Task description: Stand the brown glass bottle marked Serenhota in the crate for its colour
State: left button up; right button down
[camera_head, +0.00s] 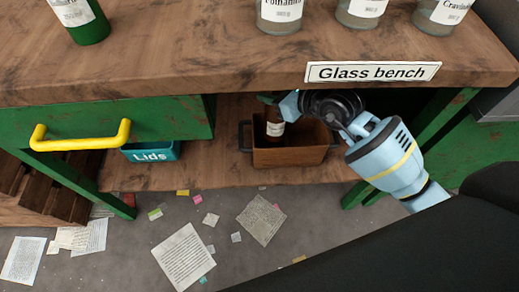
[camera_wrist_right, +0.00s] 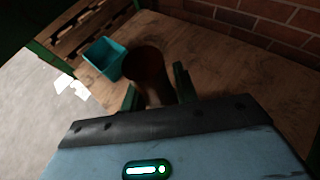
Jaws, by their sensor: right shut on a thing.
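A brown bottle (camera_head: 275,124) with a pale label is at the left end of a brown wooden crate (camera_head: 290,157) on the shelf under the bench. It looks upright, its lower part behind the crate's front wall; I cannot tell whether its base rests on the crate floor. The label is too small to read. My right gripper (camera_head: 277,104) is shut on the bottle near its top. In the right wrist view the dark brown bottle (camera_wrist_right: 146,66) is between the fingers (camera_wrist_right: 157,92). My left gripper is not in view.
A teal bin marked Lids (camera_head: 152,152) stands left of the crate. The bench top with its Glass bench sign (camera_head: 372,72) overhangs the shelf. A green drawer with a yellow handle (camera_head: 80,138) is at left. Several bottles stand on top. Papers litter the floor.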

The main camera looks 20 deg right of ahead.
aim_at(268, 117)
jog(key=shift+w+a+f, duration=0.1)
jog(key=shift+w+a, duration=0.15)
jog(key=shift+a, duration=0.15)
jog(key=shift+f+b, duration=2.4)
jog(key=shift+f, duration=2.7)
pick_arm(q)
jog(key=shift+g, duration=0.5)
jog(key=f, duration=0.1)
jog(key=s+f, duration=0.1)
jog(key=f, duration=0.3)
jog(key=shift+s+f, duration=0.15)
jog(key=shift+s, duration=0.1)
pick_arm(e)
jog(key=shift+r, duration=0.1)
jog(key=c, duration=1)
grip_release()
jog(key=shift+c, duration=0.2)
jog(key=p+v, duration=0.4)
jog(key=v, duration=0.8)
jog(key=shift+d+p, duration=0.1)
jog(key=shift+p, duration=0.25)
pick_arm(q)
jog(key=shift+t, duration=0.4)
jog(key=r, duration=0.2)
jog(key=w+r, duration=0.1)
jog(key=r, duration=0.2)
